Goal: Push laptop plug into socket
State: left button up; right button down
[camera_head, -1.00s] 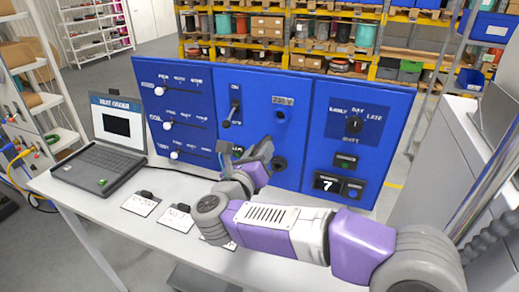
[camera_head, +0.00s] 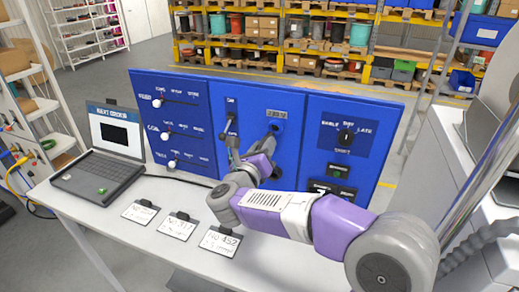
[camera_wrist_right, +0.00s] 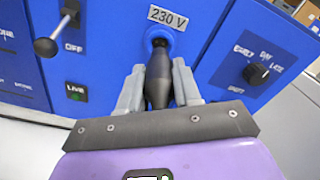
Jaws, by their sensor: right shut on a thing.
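A laptop (camera_head: 102,150) stands open on the left of the table, with a cable running from it toward the panel. The socket, under the 230 V label, is in the middle blue panel; in the right wrist view the socket (camera_wrist_right: 159,36) shows just beyond the plug tip. My right gripper (camera_head: 270,142) is at the panel. In the wrist view it is shut on a black plug (camera_wrist_right: 159,78), which points at the socket. The tip is at the socket opening; I cannot tell how deep it sits. My left gripper is not in view.
The blue panel (camera_head: 233,100) carries sliders at left, a lever (camera_wrist_right: 58,36) left of the socket and a rotary knob (camera_head: 346,136) at right. Several label cards with black clips (camera_head: 178,226) lie on the white table (camera_head: 130,246). Shelves stand behind.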

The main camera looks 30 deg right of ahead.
jog(key=shift+w+d, duration=0.45)
jog(key=shift+d, duration=0.1)
jog(key=shift+b, duration=0.3)
dwell(0.8)
jog(key=shift+b, duration=0.45)
dwell(0.6)
jog(key=shift+b, duration=0.45)
jog(key=shift+x, duration=1.75)
